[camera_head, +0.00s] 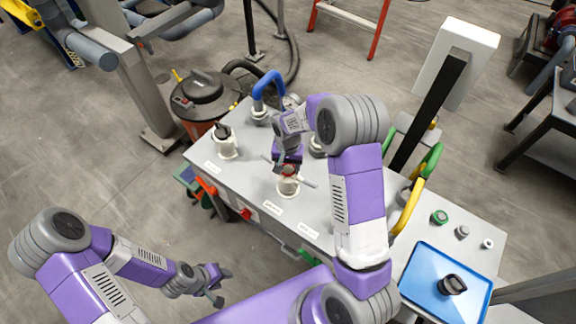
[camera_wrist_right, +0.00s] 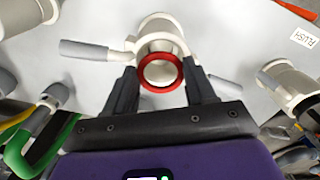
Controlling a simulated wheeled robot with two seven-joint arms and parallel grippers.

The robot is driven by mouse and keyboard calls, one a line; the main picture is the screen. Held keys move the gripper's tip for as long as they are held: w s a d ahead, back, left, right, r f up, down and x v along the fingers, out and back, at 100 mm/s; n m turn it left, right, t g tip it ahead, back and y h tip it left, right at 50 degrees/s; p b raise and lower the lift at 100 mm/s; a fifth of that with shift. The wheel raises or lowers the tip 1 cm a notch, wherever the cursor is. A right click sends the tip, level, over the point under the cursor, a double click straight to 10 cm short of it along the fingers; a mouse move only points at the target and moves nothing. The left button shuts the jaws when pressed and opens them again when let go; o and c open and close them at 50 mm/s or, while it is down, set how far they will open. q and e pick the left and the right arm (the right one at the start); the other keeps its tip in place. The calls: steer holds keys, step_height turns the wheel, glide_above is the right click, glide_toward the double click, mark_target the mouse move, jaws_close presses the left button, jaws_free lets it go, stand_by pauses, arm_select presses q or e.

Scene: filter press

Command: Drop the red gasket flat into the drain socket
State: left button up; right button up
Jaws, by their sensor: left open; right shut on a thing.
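The red gasket (camera_wrist_right: 142,79) is a ring held between the two fingertips of my right gripper (camera_wrist_right: 160,68). In the head view my right gripper (camera_head: 288,165) and the gasket (camera_head: 290,169) are over a white socket (camera_head: 288,187) with grey side handles. In the wrist view the ring overlaps the mouth of this socket (camera_wrist_right: 158,25); whether it touches the rim is unclear. The label in front of the socket (camera_head: 272,205) is too small to read. My left gripper (camera_head: 222,286) is open and empty, off the front of the bench.
The grey bench (camera_head: 335,215) carries other white fittings, one at the left (camera_head: 226,142), and a blue-handled pipe (camera_head: 265,90). A socket beside a FLUSH label (camera_wrist_right: 306,40) shows in the wrist view. A blue tray (camera_head: 420,285) with a black part (camera_head: 452,284) is at right.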

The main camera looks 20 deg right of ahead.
steer(key=o, duration=0.7)
steer(key=shift+o, duration=0.2)
step_height(320, 180, up, 8)
steer(key=p, duration=0.1)
steer(key=shift+f, duration=0.25)
